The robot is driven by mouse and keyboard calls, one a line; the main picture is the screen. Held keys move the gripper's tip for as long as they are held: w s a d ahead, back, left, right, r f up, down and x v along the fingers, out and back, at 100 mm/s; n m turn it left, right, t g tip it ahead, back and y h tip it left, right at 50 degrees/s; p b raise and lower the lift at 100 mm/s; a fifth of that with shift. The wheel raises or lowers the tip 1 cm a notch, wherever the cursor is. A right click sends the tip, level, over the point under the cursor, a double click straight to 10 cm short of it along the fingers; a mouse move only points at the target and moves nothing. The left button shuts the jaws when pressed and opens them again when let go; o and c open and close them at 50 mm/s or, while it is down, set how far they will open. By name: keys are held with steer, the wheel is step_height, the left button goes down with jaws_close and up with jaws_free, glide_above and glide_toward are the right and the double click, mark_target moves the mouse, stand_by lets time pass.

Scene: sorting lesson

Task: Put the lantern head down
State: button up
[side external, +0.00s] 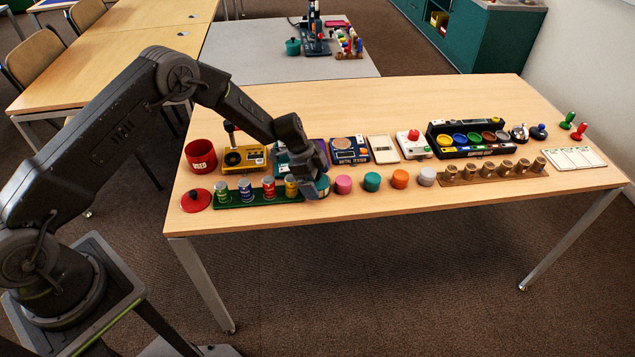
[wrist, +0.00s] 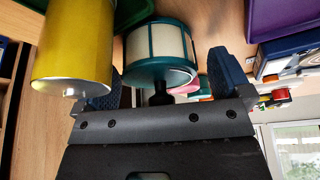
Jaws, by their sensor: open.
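The lantern head shows in the wrist view (wrist: 158,45) as a drum with cream panels, teal rims and a dark knob. It lies between the two fingers of my gripper (wrist: 165,82), which are spread apart, with a visible gap to the right finger. In the side external view my gripper (side external: 314,186) is low at the table's front edge, just right of the green battery rack. A teal part of the lantern head (side external: 323,183) shows there beside the fingers; the rest is hidden. Its contact with the table is hard to see.
A yellow cylinder (wrist: 75,45) stands close to the left finger, in the green rack (side external: 232,199). A pink piece (side external: 343,184) sits just to the right, then teal, orange and grey pieces. Several devices line the row behind. The table's far half is clear.

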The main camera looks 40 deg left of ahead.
steer(key=v, duration=1.1)
steer(key=s+d+r+n+t+y, duration=0.1)
steer(key=s+r+n, duration=0.2)
steer(key=s+r, duration=0.55)
steer(key=s+d+r+n+t+y, duration=0.1)
steer(key=s+r+n, duration=0.3)
steer(key=r, duration=0.8)
steer(key=s+r+n+t+y, duration=0.1)
steer(key=s+r+n, duration=0.1)
steer(key=s, duration=0.9)
steer(key=s+a+r+n+t+y, duration=0.1)
steer(key=s+n, duration=0.3)
steer(key=s, duration=0.6)
steer(key=shift+s+r+n, duration=0.3)
steer(key=shift+s+r, duration=0.1)
steer(key=shift+r, duration=0.2)
